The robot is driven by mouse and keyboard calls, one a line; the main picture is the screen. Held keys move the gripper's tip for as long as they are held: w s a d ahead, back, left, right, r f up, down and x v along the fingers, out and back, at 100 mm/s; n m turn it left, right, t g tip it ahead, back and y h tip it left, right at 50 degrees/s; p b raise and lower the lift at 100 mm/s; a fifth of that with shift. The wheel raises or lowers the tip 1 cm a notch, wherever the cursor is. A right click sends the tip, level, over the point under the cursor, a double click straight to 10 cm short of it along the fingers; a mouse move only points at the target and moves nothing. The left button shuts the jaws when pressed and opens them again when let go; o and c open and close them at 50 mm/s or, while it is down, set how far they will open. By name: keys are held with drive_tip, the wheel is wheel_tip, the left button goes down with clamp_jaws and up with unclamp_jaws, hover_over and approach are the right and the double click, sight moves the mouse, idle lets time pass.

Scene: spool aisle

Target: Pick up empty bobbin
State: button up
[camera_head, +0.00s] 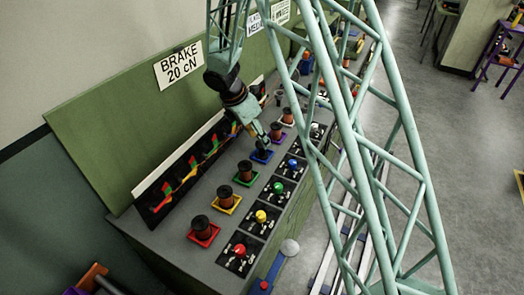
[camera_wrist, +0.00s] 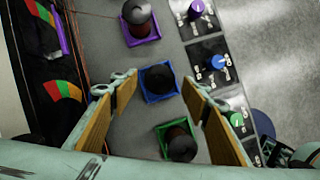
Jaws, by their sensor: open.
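The empty bobbin (camera_wrist: 158,77) looks black, with no copper winding showing, and stands in a blue square tray (camera_wrist: 150,97). In the wrist view it lies between the fingertips of my gripper (camera_wrist: 160,84), which is open with wood-coloured pads on either side. Contact cannot be told. In the head view my gripper (camera_head: 260,138) reaches down over the blue tray (camera_head: 262,156) and hides most of the bobbin there.
Wound bobbins stand in neighbouring trays: one in a green tray (camera_wrist: 180,142) and one in a purple tray (camera_wrist: 138,20). Panels with coloured knobs (camera_head: 262,216) line the bench front. Dials (camera_head: 180,185) run along the back, below a green board (camera_head: 120,140).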

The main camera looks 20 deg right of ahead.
sight(262, 150)
drive_tip(key=shift+a+b+x, duration=0.1)
drive_tip(key=shift+b+x, duration=0.1)
drive_tip(key=shift+x, duration=0.7)
drive_tip(key=shift+a+b+x, duration=0.15)
drive_tip(key=shift+x, duration=1.65)
drive_tip(key=shift+s, duration=0.1)
drive_tip(key=c, duration=0.9)
